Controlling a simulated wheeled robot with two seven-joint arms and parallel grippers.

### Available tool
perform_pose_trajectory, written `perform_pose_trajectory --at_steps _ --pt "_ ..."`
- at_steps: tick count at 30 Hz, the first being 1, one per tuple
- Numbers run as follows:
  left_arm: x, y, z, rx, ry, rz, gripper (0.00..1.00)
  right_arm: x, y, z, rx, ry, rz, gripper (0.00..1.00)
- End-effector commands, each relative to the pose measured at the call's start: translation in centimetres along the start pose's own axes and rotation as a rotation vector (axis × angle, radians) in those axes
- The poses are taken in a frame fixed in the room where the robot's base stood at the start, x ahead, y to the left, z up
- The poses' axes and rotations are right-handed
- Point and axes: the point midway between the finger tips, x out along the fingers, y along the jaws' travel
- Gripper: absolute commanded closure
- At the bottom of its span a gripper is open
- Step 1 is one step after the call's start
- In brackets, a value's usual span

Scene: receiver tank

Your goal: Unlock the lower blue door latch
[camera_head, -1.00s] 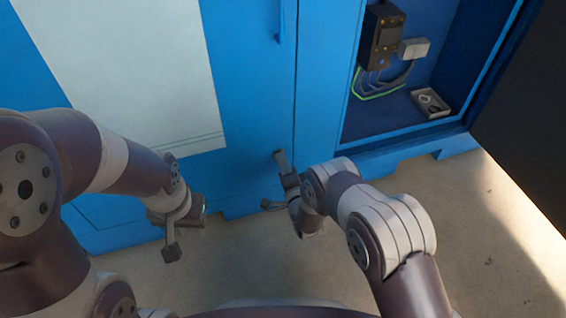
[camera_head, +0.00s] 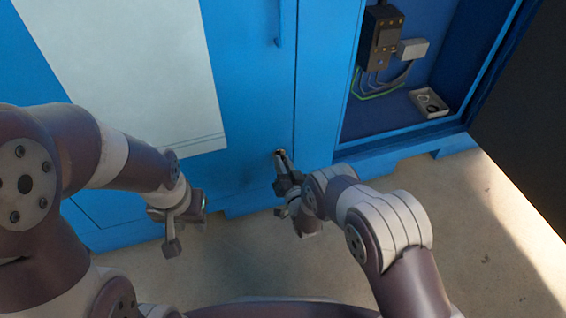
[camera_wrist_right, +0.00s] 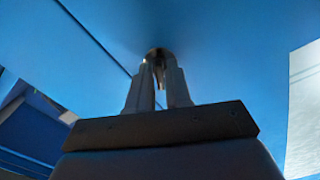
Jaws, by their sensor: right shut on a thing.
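The lower blue door latch is a small dark round part (camera_wrist_right: 157,53) on the blue door (camera_head: 250,125), near the door's vertical seam. In the head view it is mostly hidden at the tips of my right gripper (camera_head: 280,160). In the right wrist view my right gripper (camera_wrist_right: 161,72) has its two fingers close together, shut on the latch, with a narrow gap between them lower down. Whether the latch is turned cannot be seen. My left gripper (camera_head: 188,222) hangs in front of the cabinet's lower left part, open and empty, apart from the latch.
A blue handle (camera_head: 280,22) is higher on the door. A white panel (camera_head: 135,75) covers the door's left part. At right, an open compartment holds a dark control box (camera_head: 381,38), cables and a small tray (camera_head: 430,103). A dark open door (camera_head: 525,95) stands far right. Floor (camera_head: 480,240) is clear.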

Motion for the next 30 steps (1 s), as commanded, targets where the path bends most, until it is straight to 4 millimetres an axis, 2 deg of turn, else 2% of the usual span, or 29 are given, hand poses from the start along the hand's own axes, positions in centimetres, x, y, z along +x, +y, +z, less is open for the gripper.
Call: perform_pose_trajectory --at_steps 12,30 --pt "-0.47 0.0 -0.06 0.0 0.0 0.0 0.65 -0.07 0.05 0.08 -0.298 -0.003 0.001 1.0" --pt "-0.6 0.0 -0.07 0.0 0.0 0.0 0.65 -0.05 0.06 0.09 -0.424 -0.002 0.001 1.0"
